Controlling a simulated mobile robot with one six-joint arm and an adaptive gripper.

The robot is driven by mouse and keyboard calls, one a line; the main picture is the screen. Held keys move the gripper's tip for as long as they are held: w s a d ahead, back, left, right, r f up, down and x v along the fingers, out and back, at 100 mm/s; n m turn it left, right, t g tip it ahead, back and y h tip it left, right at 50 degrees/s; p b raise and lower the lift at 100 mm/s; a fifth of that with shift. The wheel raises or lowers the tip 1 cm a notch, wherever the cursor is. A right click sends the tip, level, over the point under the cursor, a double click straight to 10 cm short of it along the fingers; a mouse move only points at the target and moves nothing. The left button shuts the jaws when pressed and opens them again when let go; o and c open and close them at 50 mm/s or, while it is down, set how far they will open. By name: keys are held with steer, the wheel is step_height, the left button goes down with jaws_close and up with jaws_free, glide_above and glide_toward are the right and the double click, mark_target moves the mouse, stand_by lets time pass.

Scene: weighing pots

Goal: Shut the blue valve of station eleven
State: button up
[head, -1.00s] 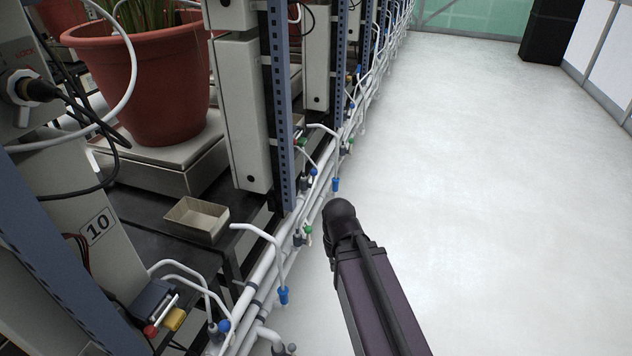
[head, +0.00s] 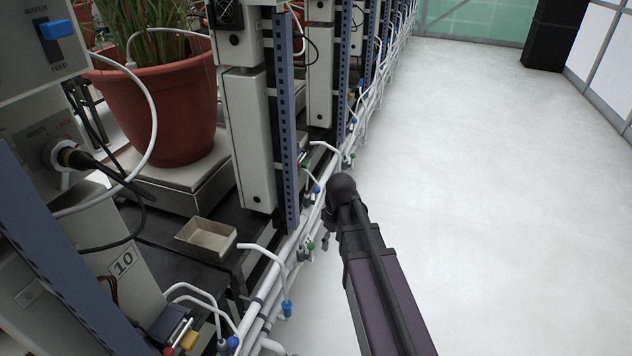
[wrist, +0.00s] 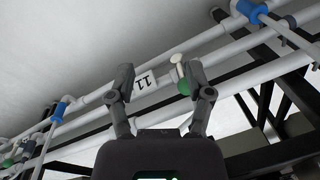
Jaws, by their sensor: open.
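In the wrist view my gripper (wrist: 157,84) is open, its two fingers spread in front of a white pipe. A tag reading 11 (wrist: 143,82), upside down, shows between the fingers. A green valve (wrist: 183,86) with a pale handle shows by the right finger, partly hidden by it; I cannot tell whether they touch. No blue valve handle of station eleven is clear in the wrist view. In the head view, a blue knob (head: 317,190) and a green knob (head: 311,246) show on the pipes beside my arm, which hides most of my gripper.
Blue pipe fittings (wrist: 58,112) sit on either side in the wrist view. In the head view the station 10 label (head: 123,263), a potted plant (head: 165,115) on a scale and a small tray (head: 207,238) stand at left. The pale floor (head: 480,150) at right is clear.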

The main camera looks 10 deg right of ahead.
mark_target(316, 192)
steer(key=w+d+r+n+g+y+p, duration=0.1)
steer(key=w+d+r+n+y+p, duration=0.2)
steer(key=w+r+n+p, duration=1.1)
steer(key=w+r+n, duration=0.2)
steer(key=w+r, duration=0.1)
steer(key=w, duration=0.3)
steer(key=shift+w+d+p, duration=0.15)
steer(key=shift+d+p, duration=0.2)
steer(key=shift+f, duration=0.1)
steer(key=b+x, duration=1.2)
steer(key=x, duration=0.1)
steer(key=shift+s+a+f+b, duration=0.1)
steer(key=shift+s+f+b, duration=0.15)
steer(key=shift+b, duration=0.15)
jaws_close()
